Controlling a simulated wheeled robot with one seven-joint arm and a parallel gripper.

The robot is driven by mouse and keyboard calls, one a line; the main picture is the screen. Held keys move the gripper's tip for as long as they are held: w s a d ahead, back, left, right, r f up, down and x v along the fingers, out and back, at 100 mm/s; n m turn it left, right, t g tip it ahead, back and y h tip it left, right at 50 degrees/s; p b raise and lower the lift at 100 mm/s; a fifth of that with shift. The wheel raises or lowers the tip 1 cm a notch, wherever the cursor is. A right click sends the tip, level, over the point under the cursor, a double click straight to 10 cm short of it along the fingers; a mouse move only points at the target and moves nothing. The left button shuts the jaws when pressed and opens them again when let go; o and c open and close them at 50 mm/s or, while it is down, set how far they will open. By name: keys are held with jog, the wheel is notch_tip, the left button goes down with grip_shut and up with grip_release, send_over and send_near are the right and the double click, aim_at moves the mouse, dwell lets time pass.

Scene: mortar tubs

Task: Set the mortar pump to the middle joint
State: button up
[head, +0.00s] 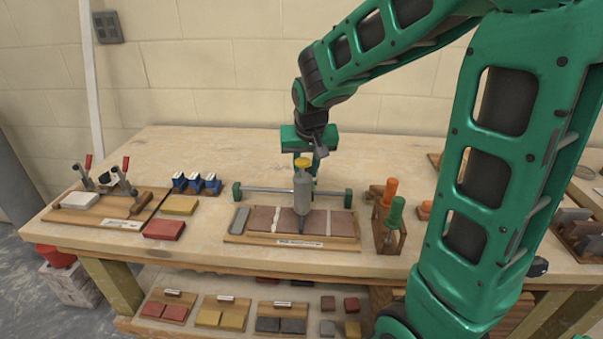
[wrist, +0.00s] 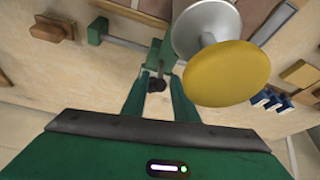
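The mortar pump (head: 303,186) stands upright, with a grey body, yellow cap and dark nozzle. Its nozzle points down at the middle of the brick board (head: 335,243), between two pale joint strips. In the wrist view its yellow cap (wrist: 228,74) is close to the camera and hides part of the scene. A metal rail (head: 265,190) with green end blocks runs behind the pump. My gripper (wrist: 162,78) is right behind the pump, fingers pointing down. Green and dark parts show between and beyond the fingertips. Whether the fingers press on them is unclear.
A tool holder with orange and green handles (head: 394,213) stands right of the board. Blue clamps (head: 195,183), a yellow brick (head: 180,205) and a red brick (head: 165,229) lie to the left. The table behind the rail is mostly clear.

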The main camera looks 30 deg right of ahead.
jog(key=v, duration=0.8)
jog(key=shift+r, duration=0.4)
